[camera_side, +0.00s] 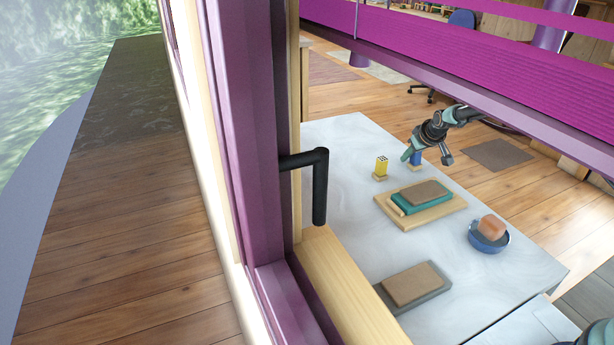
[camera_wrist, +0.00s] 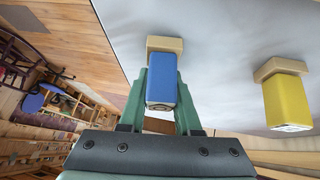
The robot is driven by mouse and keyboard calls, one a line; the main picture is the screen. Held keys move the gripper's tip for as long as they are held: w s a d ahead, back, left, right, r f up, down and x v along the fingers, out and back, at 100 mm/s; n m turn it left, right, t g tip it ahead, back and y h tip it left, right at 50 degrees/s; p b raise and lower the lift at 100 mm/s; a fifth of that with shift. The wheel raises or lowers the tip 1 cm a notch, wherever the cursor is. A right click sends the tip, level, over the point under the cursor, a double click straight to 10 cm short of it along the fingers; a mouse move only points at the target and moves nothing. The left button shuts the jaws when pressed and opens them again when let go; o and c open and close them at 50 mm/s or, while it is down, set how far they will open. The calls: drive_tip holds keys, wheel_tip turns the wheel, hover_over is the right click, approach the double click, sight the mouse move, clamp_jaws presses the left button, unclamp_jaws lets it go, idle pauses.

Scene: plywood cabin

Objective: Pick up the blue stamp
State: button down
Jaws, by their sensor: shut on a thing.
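The blue stamp (camera_wrist: 161,80) has a blue block body and a pale wooden base. In the wrist view it lies between the two green fingers of my gripper (camera_wrist: 161,102), which are shut on it. Its wooden base is at the far end, close to the table top; I cannot tell whether it touches. In the side view the blue stamp (camera_side: 416,158) shows small, partly hidden by my gripper (camera_side: 425,159). A yellow stamp (camera_side: 381,166) stands upright to the left of it, and it shows on the right in the wrist view (camera_wrist: 286,100).
The pale table (camera_side: 345,150) holds a wooden board (camera_side: 440,218) with a teal tray and brown block on it. A blue bowl (camera_side: 489,240) with an orange block stands at the right. A grey tray (camera_side: 436,287) with a brown block lies nearer. A purple window frame is in the foreground.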

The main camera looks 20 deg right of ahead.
wheel_tip(320, 180, up, 20)
idle(0.4)
drive_tip(key=c, duration=1.2)
unclamp_jaws()
clamp_jaws()
drive_tip(key=s+a+f, duration=0.4)
drive_tip(key=s+a, duration=0.1)
drive_tip(key=s, duration=0.2)
drive_tip(key=s+a+f, duration=0.4)
drive_tip(key=s+f, duration=0.1)
drive_tip(key=s, duration=0.2)
drive_tip(key=shift+m+y, duration=0.3)
drive_tip(key=shift+y, duration=0.1)
drive_tip(key=shift+w+f, duration=0.2)
drive_tip(key=shift+f, duration=2.3)
